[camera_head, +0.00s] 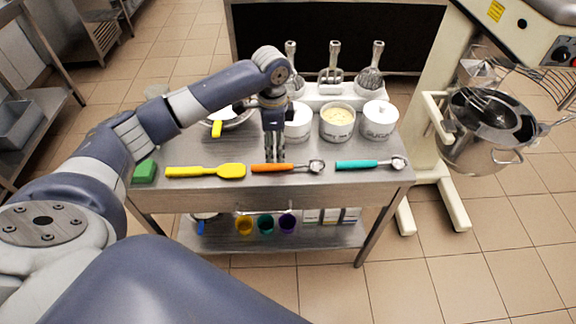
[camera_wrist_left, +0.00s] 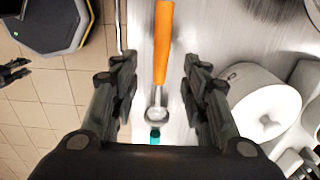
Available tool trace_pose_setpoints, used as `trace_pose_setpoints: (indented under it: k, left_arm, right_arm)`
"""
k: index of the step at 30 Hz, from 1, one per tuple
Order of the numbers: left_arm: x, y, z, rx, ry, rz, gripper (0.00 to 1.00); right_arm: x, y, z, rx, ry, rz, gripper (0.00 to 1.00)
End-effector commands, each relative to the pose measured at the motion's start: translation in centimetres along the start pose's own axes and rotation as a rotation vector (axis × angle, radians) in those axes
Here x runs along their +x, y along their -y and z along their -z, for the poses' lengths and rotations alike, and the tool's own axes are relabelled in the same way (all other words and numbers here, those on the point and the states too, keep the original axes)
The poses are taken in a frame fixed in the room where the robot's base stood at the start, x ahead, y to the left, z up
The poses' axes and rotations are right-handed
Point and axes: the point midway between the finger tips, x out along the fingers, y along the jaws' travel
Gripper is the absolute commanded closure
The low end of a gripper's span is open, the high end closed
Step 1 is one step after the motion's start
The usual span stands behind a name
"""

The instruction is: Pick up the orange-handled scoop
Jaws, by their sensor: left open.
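The orange-handled scoop (camera_head: 287,168) lies flat on the steel table near its front edge, its metal bowl toward the right. In the left wrist view its orange handle (camera_wrist_left: 163,42) runs down the picture, with the metal bowl (camera_wrist_left: 156,114) below it. My left gripper (camera_head: 274,158) points down just above the scoop's handle. In the left wrist view the left gripper (camera_wrist_left: 158,88) is open, with one finger on each side of the scoop and neither seen touching it. My right gripper is not seen in the head view.
A yellow spatula (camera_head: 206,171) lies left of the scoop and a teal-handled scoop (camera_head: 371,164) lies right. A green block (camera_head: 145,171) is at the left end. White tubs (camera_head: 297,124) and a cream-filled tub (camera_head: 337,124) stand behind. A mixer bowl (camera_head: 481,134) is off to the right.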

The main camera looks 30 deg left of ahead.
Motion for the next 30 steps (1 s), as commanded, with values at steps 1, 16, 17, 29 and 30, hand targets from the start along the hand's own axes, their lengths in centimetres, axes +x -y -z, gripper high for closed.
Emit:
trace_pose_setpoints:
  k: [1, 16, 17, 29, 30]
  left_arm:
    - [0.8, -0.1, 0.0, 0.000, 0.002, -0.003, 0.58]
    - [6.5, 0.1, 0.0, -0.001, 0.001, -0.001, 0.58]
    - [6.8, 0.2, 0.0, -0.001, 0.000, 0.000, 0.58]
    - [7.6, 0.2, 0.0, 0.001, -0.001, 0.002, 0.76]
    - [7.6, 0.2, 0.0, 0.001, -0.001, 0.002, 0.85]
  right_arm:
    - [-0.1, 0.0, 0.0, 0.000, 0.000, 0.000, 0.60]
    - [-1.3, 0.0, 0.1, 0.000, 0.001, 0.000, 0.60]
    - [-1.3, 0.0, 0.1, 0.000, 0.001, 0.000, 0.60]
    - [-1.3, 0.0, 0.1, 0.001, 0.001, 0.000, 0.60]
    - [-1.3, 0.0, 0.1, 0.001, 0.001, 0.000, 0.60]
